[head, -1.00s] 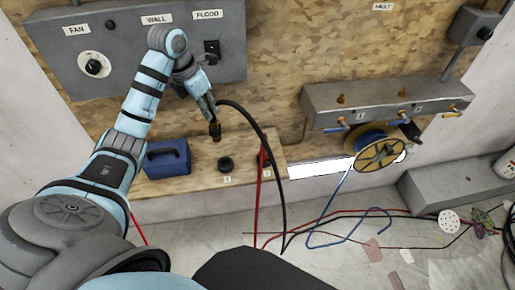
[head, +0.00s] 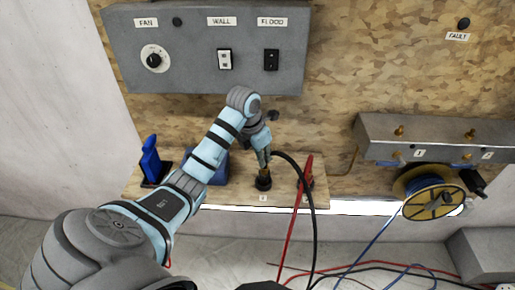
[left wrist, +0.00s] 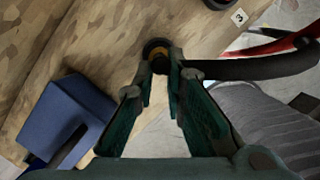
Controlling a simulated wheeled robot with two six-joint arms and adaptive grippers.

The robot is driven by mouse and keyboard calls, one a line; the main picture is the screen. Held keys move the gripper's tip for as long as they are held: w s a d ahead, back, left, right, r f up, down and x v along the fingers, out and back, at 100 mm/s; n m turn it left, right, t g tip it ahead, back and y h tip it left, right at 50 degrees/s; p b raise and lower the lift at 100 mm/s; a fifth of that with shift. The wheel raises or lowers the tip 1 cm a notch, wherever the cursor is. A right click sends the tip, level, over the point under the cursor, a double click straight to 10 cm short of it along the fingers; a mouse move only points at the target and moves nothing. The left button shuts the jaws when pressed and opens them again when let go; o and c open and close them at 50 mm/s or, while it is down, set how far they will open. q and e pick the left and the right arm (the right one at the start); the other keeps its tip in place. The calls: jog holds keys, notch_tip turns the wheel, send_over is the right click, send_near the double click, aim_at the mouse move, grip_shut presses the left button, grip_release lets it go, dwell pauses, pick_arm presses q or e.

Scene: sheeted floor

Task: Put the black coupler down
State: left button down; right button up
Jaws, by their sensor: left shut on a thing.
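The black coupler (head: 263,180), with a brass-coloured band, is on the end of a black hose (head: 310,190). My left gripper (head: 264,160) is shut on it from above. The coupler is roughly upright, low over the wooden shelf (head: 232,195), at a dark round fitting behind a small label. I cannot tell whether it touches or sits in that fitting. In the left wrist view the fingers (left wrist: 160,76) close around the coupler, whose dark round end (left wrist: 155,47) shows beyond them. My right gripper is not in view.
A blue box (head: 216,168) stands left of the coupler, partly behind my arm. A blue upright tool (head: 151,160) stands farther left. A red hose (head: 297,215) rises to the shelf at right. A yellow reel (head: 432,202) hangs farther right. The grey switch panel (head: 190,70) is above.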

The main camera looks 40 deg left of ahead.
pick_arm(q)
jog(key=shift+f, duration=0.5)
jog(key=c, duration=1.6)
grip_release()
jog(key=shift+c, duration=0.2)
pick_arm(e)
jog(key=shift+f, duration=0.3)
pick_arm(q)
jog(key=p+v, duration=0.7)
jog(key=v, duration=0.5)
jog(key=shift+r, duration=0.25)
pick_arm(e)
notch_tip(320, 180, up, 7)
pick_arm(q)
jog(key=shift+a+f, duration=0.1)
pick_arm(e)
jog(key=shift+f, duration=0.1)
